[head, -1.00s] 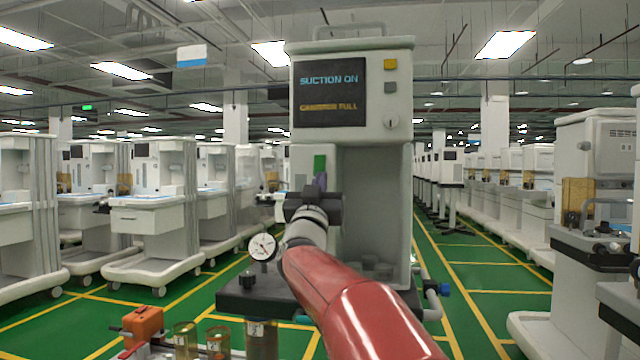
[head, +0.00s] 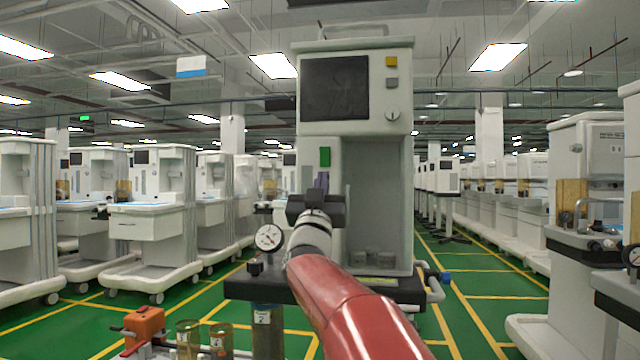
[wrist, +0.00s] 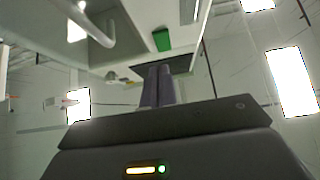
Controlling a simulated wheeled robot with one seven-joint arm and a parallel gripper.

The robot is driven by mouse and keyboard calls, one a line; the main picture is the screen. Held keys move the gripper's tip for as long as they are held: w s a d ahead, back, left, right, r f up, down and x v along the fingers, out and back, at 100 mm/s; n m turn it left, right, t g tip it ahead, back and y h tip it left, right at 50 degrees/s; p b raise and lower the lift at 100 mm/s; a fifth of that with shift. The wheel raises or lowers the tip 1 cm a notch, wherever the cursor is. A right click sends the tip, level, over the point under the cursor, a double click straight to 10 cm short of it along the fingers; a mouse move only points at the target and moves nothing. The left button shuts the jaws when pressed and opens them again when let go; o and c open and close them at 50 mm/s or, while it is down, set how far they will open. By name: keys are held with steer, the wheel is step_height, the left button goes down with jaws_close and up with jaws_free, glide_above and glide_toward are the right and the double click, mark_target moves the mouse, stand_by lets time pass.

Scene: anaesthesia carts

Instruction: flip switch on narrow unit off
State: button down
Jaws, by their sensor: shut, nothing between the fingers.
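The narrow unit (head: 402,60) stands straight ahead, a tall pale cabinet with a dark, blank screen (head: 334,88) at its top. A green rectangular piece (head: 324,157) is on its front left, below the screen; it also shows in the wrist view (wrist: 162,40). My gripper (head: 321,180) is just below this green piece, its purple-grey fingers (wrist: 158,84) together and empty. The fingertips are close to the unit's front; I cannot tell whether they touch it. A switch lever is not clearly visible, and the fingers may hide it.
A round gauge (head: 269,238) and a dark shelf (head: 404,290) are at the unit's lower front. Canisters (head: 188,338) and an orange box (head: 145,324) stand at lower left. Other carts line both sides, with green floor aisles between.

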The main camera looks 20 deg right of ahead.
steer(key=s+a+f+b, duration=0.1)
steer(key=s+a+f, duration=0.1)
steer(key=f, duration=0.4)
steer(key=shift+s+f+b, duration=0.35)
steer(key=shift+s+b, duration=0.05)
steer(key=shift+s, duration=0.45)
steer(key=shift+a, duration=0.1)
steer(key=s+a+f+n+g+y+p, duration=0.45)
steer(key=s+a+f+n+y, duration=0.25)
steer(key=a+f+y, duration=0.5)
steer(key=s+f+g+y+p, duration=0.2)
steer(key=s+f+g, duration=1)
steer(key=s+f, duration=0.9)
steer(key=s, duration=0.3)
steer(key=shift+a+y, duration=0.15)
steer(key=shift+y, duration=0.25)
